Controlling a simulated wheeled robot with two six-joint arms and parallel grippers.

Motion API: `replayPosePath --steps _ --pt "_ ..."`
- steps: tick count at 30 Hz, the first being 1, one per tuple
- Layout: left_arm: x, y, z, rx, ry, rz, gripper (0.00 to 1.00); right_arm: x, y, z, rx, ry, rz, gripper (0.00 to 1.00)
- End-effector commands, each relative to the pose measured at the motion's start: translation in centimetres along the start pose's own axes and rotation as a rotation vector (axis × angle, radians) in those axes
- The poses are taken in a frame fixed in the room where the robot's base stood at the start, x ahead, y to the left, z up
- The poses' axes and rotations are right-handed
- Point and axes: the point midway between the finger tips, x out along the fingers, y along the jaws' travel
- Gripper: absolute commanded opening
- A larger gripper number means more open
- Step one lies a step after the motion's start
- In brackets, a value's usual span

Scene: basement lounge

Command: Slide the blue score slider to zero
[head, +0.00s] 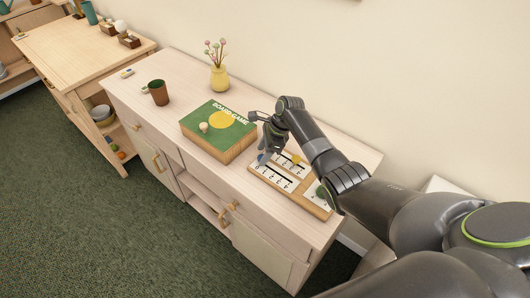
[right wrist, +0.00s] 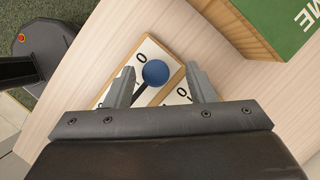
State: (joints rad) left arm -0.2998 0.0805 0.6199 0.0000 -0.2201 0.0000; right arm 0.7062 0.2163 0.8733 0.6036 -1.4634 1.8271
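The wooden score board (head: 318,211) with white number strips lies on the cabinet top, right of the board game box. Its blue slider (head: 262,158) is at the left end of one strip, just below my right gripper (head: 262,133). In the right wrist view the round blue knob (right wrist: 155,73) sits between the two fingertips of my right gripper (right wrist: 160,72), nearer the left finger. A printed 0 shows right beside the knob, and a dark slot runs from it down-left. The fingers are apart; I cannot tell whether either touches the knob. My left gripper is out of view.
The green board game box (head: 222,120) with a small pale piece on it stands close left of the score board. A yellow slider (head: 296,160) and a green one (head: 321,191) are nearby. A brown cup (head: 158,93) and yellow vase (head: 219,78) stand further left.

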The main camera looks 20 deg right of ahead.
Motion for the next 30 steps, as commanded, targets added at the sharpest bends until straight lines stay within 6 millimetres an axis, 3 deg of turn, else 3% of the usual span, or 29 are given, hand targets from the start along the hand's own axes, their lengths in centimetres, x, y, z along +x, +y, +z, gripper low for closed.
replayPosePath --steps 8,14,30 --pt "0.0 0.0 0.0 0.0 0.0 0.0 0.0 0.0 0.1 -0.1 0.001 0.001 0.004 0.5" --pt "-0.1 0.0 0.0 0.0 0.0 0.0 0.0 -1.6 0.0 -0.1 0.0 0.001 0.002 0.5" --pt "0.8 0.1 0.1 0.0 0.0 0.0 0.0 -13.6 -0.1 -0.1 -0.001 0.003 -0.001 0.5"
